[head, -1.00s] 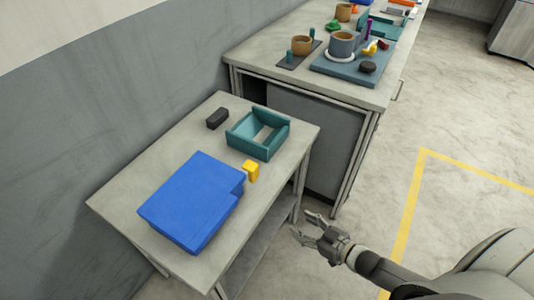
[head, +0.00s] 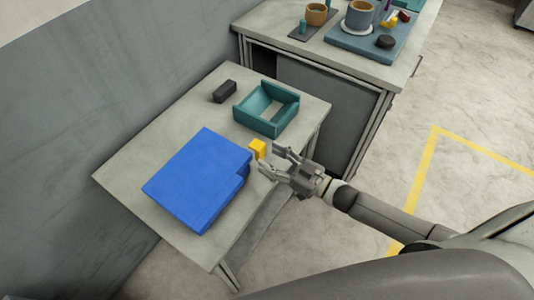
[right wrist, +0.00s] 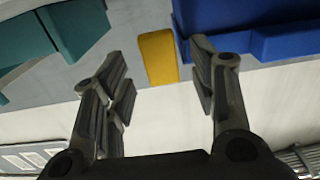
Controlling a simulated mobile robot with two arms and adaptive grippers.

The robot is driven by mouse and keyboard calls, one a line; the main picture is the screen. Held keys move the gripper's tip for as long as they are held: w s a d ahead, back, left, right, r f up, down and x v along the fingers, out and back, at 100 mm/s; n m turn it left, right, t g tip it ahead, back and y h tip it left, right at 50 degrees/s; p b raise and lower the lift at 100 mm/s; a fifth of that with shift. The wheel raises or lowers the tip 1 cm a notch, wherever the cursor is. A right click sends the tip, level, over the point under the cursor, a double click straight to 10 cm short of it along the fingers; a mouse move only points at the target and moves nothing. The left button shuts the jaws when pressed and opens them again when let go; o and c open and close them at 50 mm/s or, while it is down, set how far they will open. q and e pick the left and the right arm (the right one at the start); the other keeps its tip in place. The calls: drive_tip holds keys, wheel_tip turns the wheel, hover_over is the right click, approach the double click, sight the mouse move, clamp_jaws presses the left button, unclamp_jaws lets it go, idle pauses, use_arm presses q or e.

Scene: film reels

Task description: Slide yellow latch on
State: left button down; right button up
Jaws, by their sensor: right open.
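A small yellow latch (head: 258,149) stands on the small grey table, right beside the notched right edge of a blue box (head: 198,182). My right gripper (head: 267,160) is open at the table's right edge, its fingers pointing at the yellow latch. In the right wrist view the yellow latch (right wrist: 158,58) lies ahead, between the lines of the two open fingers (right wrist: 160,85), with the blue box (right wrist: 255,30) close to its right. Nothing is between the fingers. My left gripper is not in view.
A teal open frame (head: 266,108) and a dark block (head: 225,91) lie on the table (head: 150,150) behind the latch. A longer bench with cups and a blue-grey board (head: 370,50) stands behind. A wall runs along the left.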

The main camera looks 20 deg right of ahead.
drive_tip(key=shift+x, duration=0.9)
drive_tip(key=shift+w+a, duration=0.15)
drive_tip(key=shift+w, duration=0.05)
